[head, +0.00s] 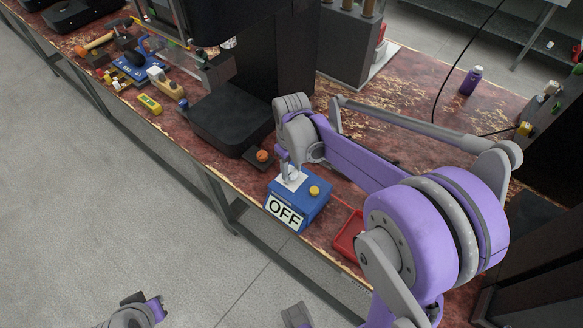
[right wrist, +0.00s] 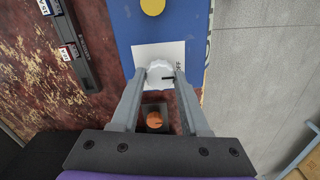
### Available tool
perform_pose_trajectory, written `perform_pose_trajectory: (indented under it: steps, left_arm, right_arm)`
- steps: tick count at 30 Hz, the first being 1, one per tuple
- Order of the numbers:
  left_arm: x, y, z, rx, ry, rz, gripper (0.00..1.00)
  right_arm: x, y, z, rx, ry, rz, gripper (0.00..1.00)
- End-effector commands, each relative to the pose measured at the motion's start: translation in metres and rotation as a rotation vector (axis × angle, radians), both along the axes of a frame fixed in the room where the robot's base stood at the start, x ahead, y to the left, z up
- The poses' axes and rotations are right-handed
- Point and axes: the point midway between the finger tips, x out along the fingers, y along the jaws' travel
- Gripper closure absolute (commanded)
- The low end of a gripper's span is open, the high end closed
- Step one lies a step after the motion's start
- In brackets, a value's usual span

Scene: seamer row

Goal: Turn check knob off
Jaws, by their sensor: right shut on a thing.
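The check knob (right wrist: 160,72) is a pale round knob with a dark pointer mark, on a white plate on top of a blue box (right wrist: 196,15). In the head view the blue box (head: 312,208) stands near the table's front edge, with an OFF sign on its front and a yellow button on top. My right gripper (head: 287,174) is over the white plate. In the right wrist view its fingers (right wrist: 162,76) are shut on the knob, one on each side. The dark pointer points to the right in that view. My left gripper (head: 155,307) is at the bottom left, away from the table.
An orange knob on a dark base (head: 262,156) sits close to the blue box. A red tray (head: 345,238) lies to the right of it. Tools and a yellow meter (head: 149,104) lie to the left. A purple bottle (head: 470,81) stands at the back.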

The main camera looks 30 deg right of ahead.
Motion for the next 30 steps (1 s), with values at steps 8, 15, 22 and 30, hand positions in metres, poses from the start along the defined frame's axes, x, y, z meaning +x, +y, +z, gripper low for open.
perform_pose_trajectory:
  steps: [8, 15, 22, 30]
  left_arm:
    - [0.000, 0.000, 0.000, 0.000, 0.000, 0.000, 1.00]
    - [0.000, 0.000, 0.000, 0.000, 0.000, 0.000, 1.00]
    - [0.000, 0.000, 0.000, 0.000, 0.000, 0.000, 1.00]
    - [0.000, 0.000, 0.002, 0.000, -0.001, 0.000, 1.00]
  right_arm:
    - [0.000, 0.000, 0.001, -0.001, -0.001, 0.005, 1.00]
    - [0.000, 0.000, 0.000, -0.001, 0.000, 0.004, 0.32]
    - [0.000, 0.000, 0.000, 0.000, 0.000, 0.004, 0.26]
    - [0.000, 0.000, 0.018, 0.000, 0.000, 0.003, 0.26]
